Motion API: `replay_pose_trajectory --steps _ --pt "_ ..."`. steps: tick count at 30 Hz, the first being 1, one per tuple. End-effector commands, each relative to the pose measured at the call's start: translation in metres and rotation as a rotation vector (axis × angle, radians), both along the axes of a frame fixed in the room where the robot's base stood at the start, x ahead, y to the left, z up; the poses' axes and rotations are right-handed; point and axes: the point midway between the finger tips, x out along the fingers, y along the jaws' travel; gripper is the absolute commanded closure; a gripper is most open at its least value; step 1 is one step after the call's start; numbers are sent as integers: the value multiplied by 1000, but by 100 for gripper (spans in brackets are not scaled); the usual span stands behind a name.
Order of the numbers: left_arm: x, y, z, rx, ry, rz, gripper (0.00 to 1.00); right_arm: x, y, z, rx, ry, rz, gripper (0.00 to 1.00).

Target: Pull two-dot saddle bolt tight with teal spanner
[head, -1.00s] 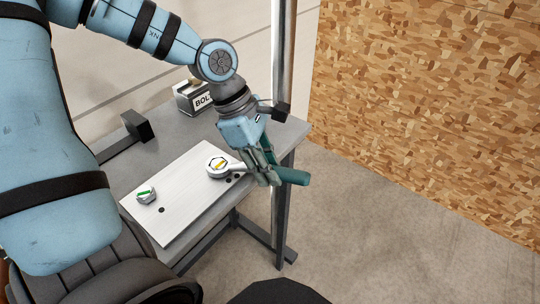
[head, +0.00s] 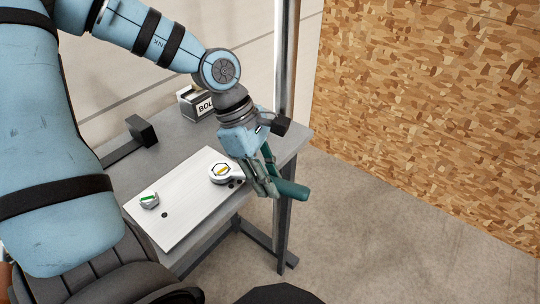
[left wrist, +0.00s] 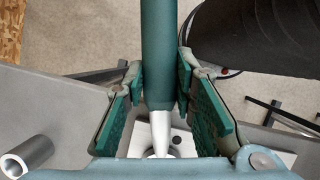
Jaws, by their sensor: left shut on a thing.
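The teal spanner has a silver ring head (head: 225,173) and a teal handle (head: 291,190). Its ring sits around a bolt with a yellow mark (head: 221,171) on a pale plate (head: 190,208). Small dark dots show on the plate beside this ring. My left gripper (head: 264,181) is shut on the handle, which sticks out past the bench edge. In the left wrist view the handle (left wrist: 158,55) runs between both fingers, and the ring is mostly hidden. A second bolt, marked green (head: 149,201), stands on the plate near a single dark dot. My right gripper is not in view.
The plate lies on a grey bench (head: 176,128). A box labelled "BOL…" (head: 196,103) and a black block (head: 141,130) are at its back. A metal post (head: 286,75) rises close beside my left gripper. A chipboard panel (head: 430,110) stands at right; floor between is clear.

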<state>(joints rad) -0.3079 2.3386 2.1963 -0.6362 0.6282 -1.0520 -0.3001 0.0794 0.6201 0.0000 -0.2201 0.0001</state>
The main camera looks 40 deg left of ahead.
Motion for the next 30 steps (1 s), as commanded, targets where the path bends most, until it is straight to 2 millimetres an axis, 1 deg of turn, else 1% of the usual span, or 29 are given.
replay_pose_trajectory --steps 8,18,30 --pt "-1 0 0 0 0 -11 100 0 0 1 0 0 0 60" --pt "-9 -2 0 1 -1 -88 100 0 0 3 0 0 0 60" --pt "-11 -2 0 1 -1 -103 100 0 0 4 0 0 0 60"
